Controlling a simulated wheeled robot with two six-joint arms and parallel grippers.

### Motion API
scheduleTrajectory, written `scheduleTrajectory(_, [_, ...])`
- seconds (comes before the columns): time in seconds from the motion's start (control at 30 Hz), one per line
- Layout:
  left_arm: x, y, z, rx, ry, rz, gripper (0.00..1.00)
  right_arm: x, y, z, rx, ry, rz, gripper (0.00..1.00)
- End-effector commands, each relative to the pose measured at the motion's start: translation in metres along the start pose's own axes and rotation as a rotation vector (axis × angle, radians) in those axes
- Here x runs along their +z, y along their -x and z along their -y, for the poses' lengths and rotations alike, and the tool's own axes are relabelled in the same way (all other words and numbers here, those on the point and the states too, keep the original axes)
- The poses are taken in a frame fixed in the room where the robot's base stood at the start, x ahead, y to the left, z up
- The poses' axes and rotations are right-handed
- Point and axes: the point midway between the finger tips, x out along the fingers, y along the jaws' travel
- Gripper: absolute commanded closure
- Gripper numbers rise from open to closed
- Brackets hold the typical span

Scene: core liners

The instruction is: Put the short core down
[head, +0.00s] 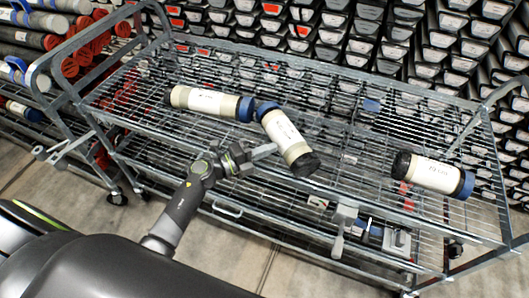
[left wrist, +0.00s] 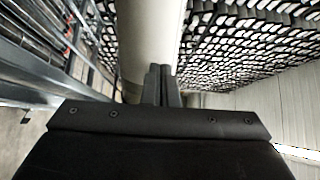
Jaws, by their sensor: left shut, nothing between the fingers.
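Three white cores with dark end caps lie on the top wire shelf of the cart. The left core (head: 205,102) has a blue cap at its right end. The middle core (head: 284,135) lies slanted, with a blue cap at its upper end and a black cap at its lower end. The right core (head: 432,174) lies apart. I cannot tell for sure which is the short one. My left gripper (head: 268,150) is shut and empty, its tips close beside the middle core. Its shut fingers (left wrist: 161,84) show in the left wrist view against a pale cylinder (left wrist: 150,35). My right gripper is not in view.
The metal cart (head: 345,190) has raised rails and a tall end handle (head: 62,80). Racks packed with dark trays (head: 400,45) stand behind it, and more tubes (head: 25,60) lie at the far left. Bare shelf mesh lies between the middle and right cores.

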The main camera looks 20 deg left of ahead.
Motion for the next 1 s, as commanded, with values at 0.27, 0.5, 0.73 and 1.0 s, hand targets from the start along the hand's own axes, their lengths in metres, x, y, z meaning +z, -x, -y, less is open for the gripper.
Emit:
scheduleTrajectory(0.27, [0.001,-0.001,0.0,0.0,0.0,0.0,1.0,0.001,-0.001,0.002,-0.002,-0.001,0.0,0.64])
scheduleTrajectory(0.5, [0.026,-0.026,-0.002,-0.002,-0.002,0.0,1.0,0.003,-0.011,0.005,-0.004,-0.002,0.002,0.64])
scheduleTrajectory(0.73, [0.059,-0.059,-0.003,-0.002,-0.002,0.001,1.0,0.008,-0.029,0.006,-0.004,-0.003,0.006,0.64])
scheduleTrajectory(1.0, [0.077,-0.076,-0.001,0.0,0.0,0.001,1.0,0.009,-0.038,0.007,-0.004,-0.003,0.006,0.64])
